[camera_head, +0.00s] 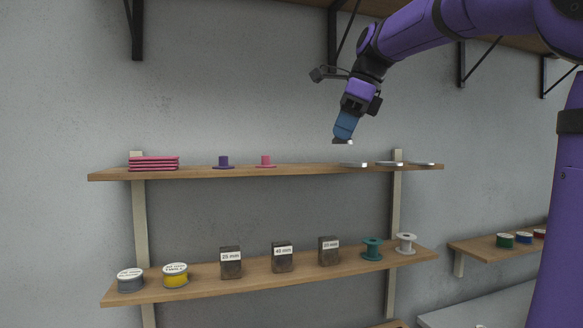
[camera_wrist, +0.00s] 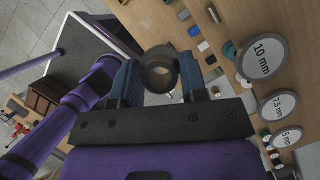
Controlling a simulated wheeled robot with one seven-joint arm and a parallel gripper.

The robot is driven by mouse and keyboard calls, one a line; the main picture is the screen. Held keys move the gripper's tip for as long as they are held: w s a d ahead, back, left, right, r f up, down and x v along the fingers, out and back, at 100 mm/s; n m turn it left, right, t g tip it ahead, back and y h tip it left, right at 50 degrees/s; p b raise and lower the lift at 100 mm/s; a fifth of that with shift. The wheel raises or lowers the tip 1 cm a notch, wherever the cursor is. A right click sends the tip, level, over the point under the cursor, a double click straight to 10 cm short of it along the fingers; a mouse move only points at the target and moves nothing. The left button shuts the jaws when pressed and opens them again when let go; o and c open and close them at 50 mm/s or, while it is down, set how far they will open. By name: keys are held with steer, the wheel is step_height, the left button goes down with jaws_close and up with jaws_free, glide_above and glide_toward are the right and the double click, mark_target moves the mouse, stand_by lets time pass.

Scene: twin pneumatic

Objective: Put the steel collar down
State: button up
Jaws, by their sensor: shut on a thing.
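The steel collar (camera_wrist: 151,74) is a dark grey ring with an open hole, seen in the wrist view between my two blue fingers. My gripper (camera_wrist: 160,80) is shut on it, one finger on each side. In the head view my gripper (camera_head: 345,130) points down, above the right part of the upper shelf (camera_head: 305,171). A small pale edge shows at its tips there; the collar's shape cannot be made out in that view. The collar is held in the air, apart from the shelf.
Flat discs lie below: the 10 mm disc (camera_wrist: 262,57), 7.5 mm disc (camera_wrist: 279,105) and 5 mm disc (camera_wrist: 286,137). A purple flanged piece (camera_head: 223,162), pink one (camera_head: 265,162) and pink stack (camera_head: 153,163) stand left. Bare shelf lies between. Labelled blocks and spools fill the lower shelf (camera_head: 205,287).

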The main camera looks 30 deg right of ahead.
steer(key=w, duration=0.4)
steer(key=w+f, duration=0.1)
steer(key=w, duration=0.4)
steer(key=w+f, duration=0.1)
steer(key=w, duration=0.4)
steer(key=shift+w+d, duration=0.15)
steer(key=shift+d, duration=0.2)
steer(key=shift+f, duration=1.7)
steer(key=shift+f, duration=0.1)
steer(key=o, duration=1.1)
steer(key=shift+o, duration=0.2)
